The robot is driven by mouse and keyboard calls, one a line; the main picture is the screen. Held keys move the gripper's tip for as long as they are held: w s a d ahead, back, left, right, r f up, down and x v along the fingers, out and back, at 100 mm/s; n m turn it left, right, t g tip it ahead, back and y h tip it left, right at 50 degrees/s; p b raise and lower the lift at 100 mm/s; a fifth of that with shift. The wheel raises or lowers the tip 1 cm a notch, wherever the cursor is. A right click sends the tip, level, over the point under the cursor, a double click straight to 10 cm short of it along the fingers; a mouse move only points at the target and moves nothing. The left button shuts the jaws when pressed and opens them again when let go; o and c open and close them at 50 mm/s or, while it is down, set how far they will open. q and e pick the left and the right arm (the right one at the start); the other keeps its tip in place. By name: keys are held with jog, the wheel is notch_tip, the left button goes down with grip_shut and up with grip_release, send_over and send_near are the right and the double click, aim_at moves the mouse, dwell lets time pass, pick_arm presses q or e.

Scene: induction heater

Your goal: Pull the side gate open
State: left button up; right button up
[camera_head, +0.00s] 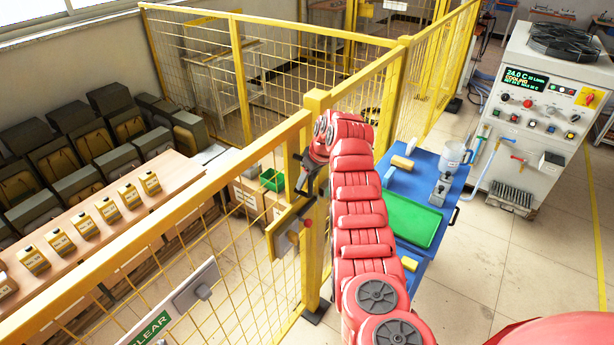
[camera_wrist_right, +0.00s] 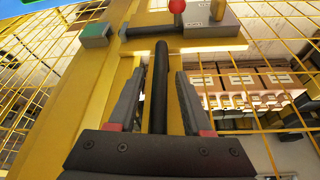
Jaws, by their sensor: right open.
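The side gate is a yellow-framed mesh panel (camera_head: 150,225) in the left foreground of the head view, standing in line with a yellow post (camera_head: 315,215). A latch plate with a red knob (camera_head: 291,237) is at the post; the knob also shows in the right wrist view (camera_wrist_right: 177,6). My right gripper (camera_head: 306,172) is at the post's upper part, partly hidden by my red arm. In the right wrist view my right gripper (camera_wrist_right: 160,72) is open, with a black upright bar handle (camera_wrist_right: 161,88) between its fingers. Contact cannot be told. My left gripper is not in view.
A white control cabinet (camera_head: 535,110) is at the right. Behind the gate is a wooden bench (camera_head: 100,238) with several boxes.

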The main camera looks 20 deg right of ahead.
jog(key=shift+w+f, duration=0.1)
jog(key=shift+f, duration=0.3)
grip_shut()
dwell(1.3)
